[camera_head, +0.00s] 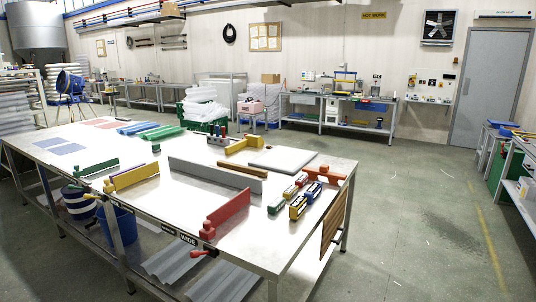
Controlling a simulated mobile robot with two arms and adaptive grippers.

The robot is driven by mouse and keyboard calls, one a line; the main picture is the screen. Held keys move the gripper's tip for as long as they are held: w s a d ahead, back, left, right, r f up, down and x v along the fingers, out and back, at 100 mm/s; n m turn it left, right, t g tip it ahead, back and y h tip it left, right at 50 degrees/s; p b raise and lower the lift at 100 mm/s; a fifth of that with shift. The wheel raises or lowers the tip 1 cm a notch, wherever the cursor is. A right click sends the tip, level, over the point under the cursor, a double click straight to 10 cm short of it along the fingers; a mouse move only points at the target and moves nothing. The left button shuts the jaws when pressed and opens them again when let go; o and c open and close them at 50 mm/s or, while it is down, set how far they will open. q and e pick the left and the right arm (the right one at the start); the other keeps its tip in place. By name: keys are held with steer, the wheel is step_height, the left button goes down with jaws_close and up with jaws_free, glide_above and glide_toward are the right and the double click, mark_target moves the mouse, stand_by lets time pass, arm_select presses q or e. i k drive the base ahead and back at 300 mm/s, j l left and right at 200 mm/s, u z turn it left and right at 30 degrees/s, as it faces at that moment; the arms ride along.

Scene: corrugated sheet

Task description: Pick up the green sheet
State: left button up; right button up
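A green corrugated sheet (163,132) lies flat toward the far end of the large metal worktable (139,207). A blue corrugated sheet (137,127) lies just beyond it, to its left. The green sheet looks small from here, and I cannot tell whether the two touch. Neither of my grippers shows in the head view, and nothing of my arms is visible.
The tabletop holds a long grey bar (215,174), a red clamp (228,212), a yellow clamp (135,178), a green clamp (95,168) and several small coloured blocks (298,206). A blue bucket (117,224) stands below. The floor (420,215) at right is open.

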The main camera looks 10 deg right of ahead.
mark_target(159, 132)
steer(key=i+l+z, duration=1.25)
steer(key=i, duration=0.3)
steer(key=i+l+z, duration=0.1)
steer(key=i+z, duration=0.2)
steer(key=i, duration=0.85)
steer(key=i+j+u, duration=0.15)
steer(key=i, duration=1.6)
steer(key=i+l+u, duration=0.15)
steer(key=i, duration=1.6)
steer(key=i+j+u, duration=0.2)
steer(key=i+u, duration=0.3)
steer(key=i+j+u, duration=0.1)
steer(key=i+u, duration=0.2)
steer(key=u, duration=0.2)
steer(key=i+l+u, duration=0.1)
steer(key=i+u, duration=0.35)
steer(key=i+l+u, duration=0.25)
steer(key=u, duration=0.25)
steer(key=i+j+u, duration=0.25)
steer(key=i+u, duration=0.2)
steer(key=i, duration=0.55)
steer(key=i+l+u, duration=0.1)
steer(key=i+u, duration=0.35)
steer(key=i, duration=0.5)
steer(key=i+u, duration=0.1)
steer(key=i, duration=0.5)
steer(key=i+l+u, duration=0.1)
steer(key=i, duration=0.45)
steer(key=i+l+u, duration=0.1)
steer(key=i, duration=0.5)
